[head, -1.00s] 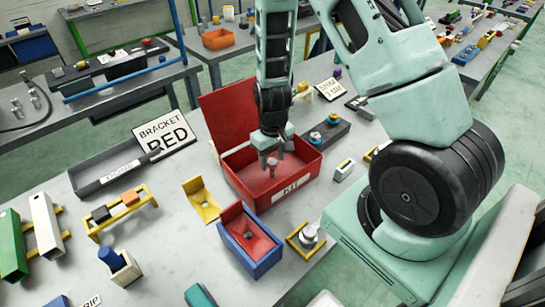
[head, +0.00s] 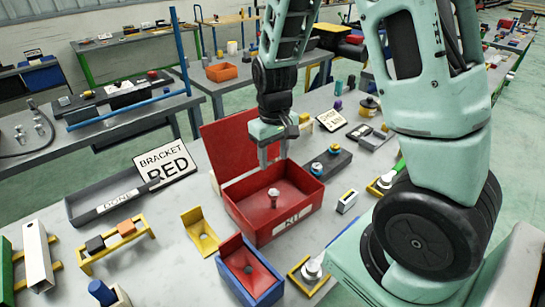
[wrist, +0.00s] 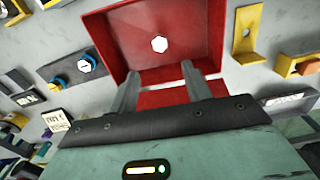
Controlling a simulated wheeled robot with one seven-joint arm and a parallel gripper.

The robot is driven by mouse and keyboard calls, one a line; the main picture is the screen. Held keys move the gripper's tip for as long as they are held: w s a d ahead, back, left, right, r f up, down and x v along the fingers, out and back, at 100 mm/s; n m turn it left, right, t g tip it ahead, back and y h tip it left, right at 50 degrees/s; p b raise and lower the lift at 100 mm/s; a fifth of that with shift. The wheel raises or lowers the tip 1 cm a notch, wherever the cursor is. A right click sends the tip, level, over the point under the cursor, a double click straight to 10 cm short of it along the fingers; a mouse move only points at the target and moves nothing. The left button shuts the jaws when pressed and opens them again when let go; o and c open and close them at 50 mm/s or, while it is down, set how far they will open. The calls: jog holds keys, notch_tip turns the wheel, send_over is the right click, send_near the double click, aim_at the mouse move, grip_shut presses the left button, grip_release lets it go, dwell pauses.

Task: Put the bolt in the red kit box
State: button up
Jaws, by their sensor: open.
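The bolt (head: 274,196) is grey with a wide head and stands upright inside the red kit box (head: 262,231), on its floor. In the wrist view its hexagonal head (wrist: 159,44) shows pale against the box's red floor (wrist: 135,62). The box has its lid raised at the back and a white label on its front wall. My gripper (head: 273,167) is open and empty above the box, its fingers apart and clear of the bolt. In the wrist view the two fingertips (wrist: 159,72) sit on either side, short of the bolt.
A yellow bracket (head: 201,231) and a blue-and-red bin (head: 249,272) are in front.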

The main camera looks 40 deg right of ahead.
jog(key=s+a+r+n+y, duration=0.1)
jog(key=s+a+r+n, duration=0.2)
jog(key=a, duration=0.5)
jog(key=s+a+r+n, duration=0.1)
jog(key=s+a+r, duration=0.2)
jog(key=s+a, duration=0.35)
jog(key=s+a+r+n, duration=0.3)
jog(key=s+a+n, duration=0.1)
jog(key=s+a, duration=0.4)
jog(key=shift+s, duration=0.7)
